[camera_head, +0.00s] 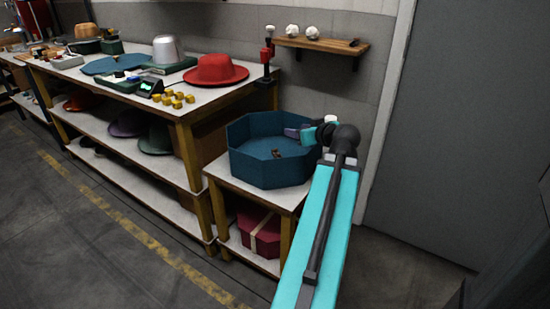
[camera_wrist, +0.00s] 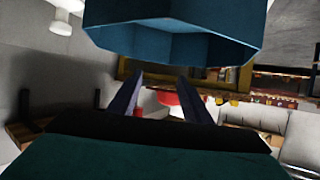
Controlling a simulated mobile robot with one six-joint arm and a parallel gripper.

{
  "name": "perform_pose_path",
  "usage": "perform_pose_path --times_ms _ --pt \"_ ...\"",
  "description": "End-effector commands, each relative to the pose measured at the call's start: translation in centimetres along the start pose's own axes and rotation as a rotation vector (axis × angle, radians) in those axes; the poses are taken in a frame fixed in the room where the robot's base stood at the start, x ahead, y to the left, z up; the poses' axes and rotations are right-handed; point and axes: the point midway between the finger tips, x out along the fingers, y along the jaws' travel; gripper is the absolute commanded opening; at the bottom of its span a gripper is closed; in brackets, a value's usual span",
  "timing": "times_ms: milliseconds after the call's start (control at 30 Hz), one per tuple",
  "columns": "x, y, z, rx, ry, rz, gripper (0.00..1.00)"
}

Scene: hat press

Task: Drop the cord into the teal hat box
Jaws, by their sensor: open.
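The teal hat box (camera_head: 250,165) is an open octagonal box on a low stand at the right end of the workbench. A small brown thing (camera_head: 277,153), which looks like the cord, lies inside it on the floor. My gripper (camera_head: 292,132) is at the box's right rear side, over or near its rim, apart from the brown thing. In the wrist view my gripper (camera_wrist: 160,97) shows two spread fingers with nothing held between them. The teal box (camera_wrist: 180,40) fills the top of that view; the cord cannot be made out there.
The workbench (camera_head: 205,105) at left holds a red hat (camera_head: 215,70), yellow blocks (camera_head: 178,98) and other items. The floor in front is clear.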

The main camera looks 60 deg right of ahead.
Motion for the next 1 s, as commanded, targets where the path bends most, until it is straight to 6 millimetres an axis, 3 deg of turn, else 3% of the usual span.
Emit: perform_pose_path --times_ms 1000 --pt "-1.4 -0.2 0.5 0.0 -0.003 0.007 0.44"
